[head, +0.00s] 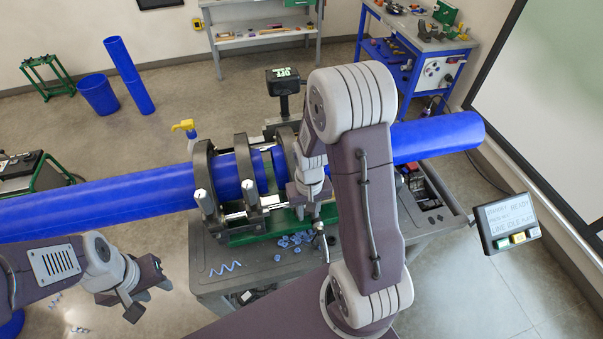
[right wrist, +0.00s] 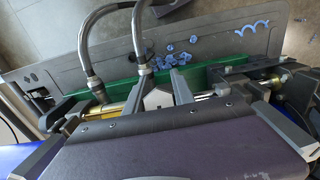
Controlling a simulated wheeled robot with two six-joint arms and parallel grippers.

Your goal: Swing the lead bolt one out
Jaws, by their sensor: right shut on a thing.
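A blue pipe (head: 110,201) lies in the dark ring clamps (head: 207,170) of the fusion machine. Silver swing bolts (head: 206,201) stand at the front of the left clamps. My right gripper (head: 311,208) is at the front of the right-hand clamps, partly hidden by its own wrist. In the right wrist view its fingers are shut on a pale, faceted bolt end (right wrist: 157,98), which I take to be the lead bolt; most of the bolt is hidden. My left gripper (head: 149,297) is empty, its fingers apart, left of the cart and away from the machine.
The grey cart top (head: 225,285) holds blue shavings (head: 290,242) and a curled blue strip (head: 224,268). Bent grey hoses (right wrist: 86,40) rise close to my right gripper. A display panel (head: 507,222) stands at the right. Open floor lies left of the cart.

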